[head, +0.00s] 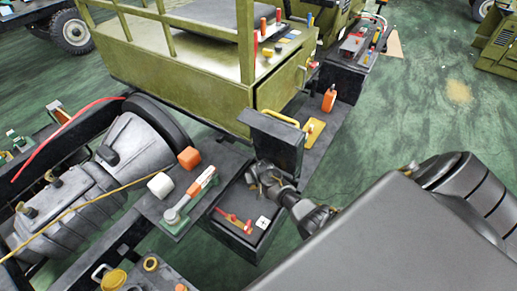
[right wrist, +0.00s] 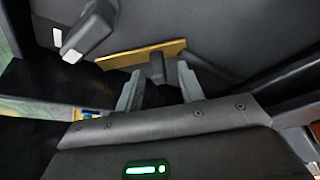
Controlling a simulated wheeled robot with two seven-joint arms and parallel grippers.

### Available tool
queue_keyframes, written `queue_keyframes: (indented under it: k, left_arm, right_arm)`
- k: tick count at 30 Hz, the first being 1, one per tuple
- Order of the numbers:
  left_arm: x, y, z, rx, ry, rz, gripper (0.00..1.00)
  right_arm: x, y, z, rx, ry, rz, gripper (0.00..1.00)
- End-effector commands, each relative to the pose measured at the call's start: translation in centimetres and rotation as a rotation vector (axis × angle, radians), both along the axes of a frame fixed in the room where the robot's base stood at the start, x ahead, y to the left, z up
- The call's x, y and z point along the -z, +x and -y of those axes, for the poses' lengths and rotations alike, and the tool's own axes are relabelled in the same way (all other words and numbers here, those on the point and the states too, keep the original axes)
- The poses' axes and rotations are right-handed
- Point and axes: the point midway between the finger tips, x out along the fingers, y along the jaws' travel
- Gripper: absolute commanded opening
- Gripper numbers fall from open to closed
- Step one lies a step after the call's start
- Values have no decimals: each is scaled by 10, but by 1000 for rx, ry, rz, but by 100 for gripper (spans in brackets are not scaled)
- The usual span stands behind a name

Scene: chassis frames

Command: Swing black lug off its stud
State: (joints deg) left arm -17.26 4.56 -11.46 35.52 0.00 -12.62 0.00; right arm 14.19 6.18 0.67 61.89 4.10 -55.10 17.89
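My right gripper (head: 262,180) reaches into an open black box (head: 222,238) below its raised lid (head: 272,140) in the head view. In the right wrist view its two grey fingers (right wrist: 158,75) stand apart. A small dark piece (right wrist: 157,67) shows between the fingertips, in front of a yellow-brown strip (right wrist: 140,56); contact with it cannot be told. A larger black block with white ends (right wrist: 91,32) lies at the upper left. I cannot tell which dark piece is the lug, and no stud is clearly visible. My left gripper is out of view.
A red and yellow part (head: 235,222) and a white marked tile (head: 263,222) lie in the box. An orange-handled lever (head: 190,195), an orange cube (head: 189,158) and a white cube (head: 160,185) stand to the left. An olive vehicle body (head: 190,75) stands behind.

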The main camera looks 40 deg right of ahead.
Motion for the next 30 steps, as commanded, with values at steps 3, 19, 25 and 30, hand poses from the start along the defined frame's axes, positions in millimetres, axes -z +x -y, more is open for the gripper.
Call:
queue_keyframes:
  k: [3,19,25,30]
  left_arm:
    - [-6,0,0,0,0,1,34]
    - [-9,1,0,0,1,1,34]
    - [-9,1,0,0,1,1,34]
    - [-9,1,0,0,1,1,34]
  right_arm:
    - [-19,-7,-3,0,0,2,38]
    - [-86,-33,-14,-1,0,0,38]
    - [-89,-34,-15,-1,0,0,38]
    - [-89,-34,-15,-1,0,0,38]
